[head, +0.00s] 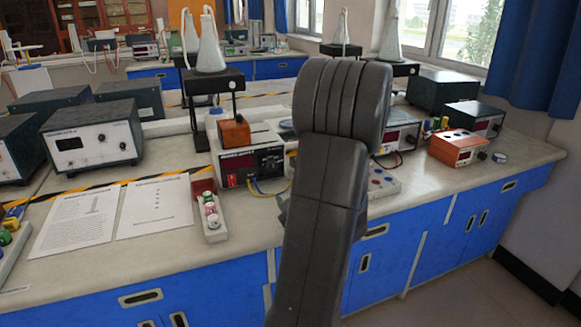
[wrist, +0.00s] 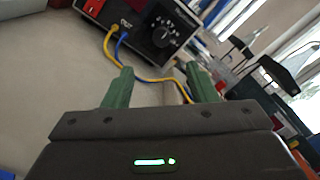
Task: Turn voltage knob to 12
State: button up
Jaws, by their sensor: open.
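My gripper (wrist: 159,68) has two green fingers, apart and empty. The knob appears beyond the fingertips, between them in the picture, and not touched. The gripper is hidden behind my arm in the head view.
Yellow and blue cables (wrist: 118,42) run from the supply's front across the bench and pass near the fingers. An orange block (head: 234,133) sits on top of the supply. A tray of small parts (head: 210,212) and paper sheets (head: 75,222) lie to the left.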

aim_at(273, 168)
jog(key=shift+w, duration=0.5)
jog(key=p+x, duration=0.1)
jog(key=x, duration=1.1)
jog(key=shift+w+a, duration=0.15)
jog(key=shift+w, duration=0.25)
jog(key=c, duration=1)
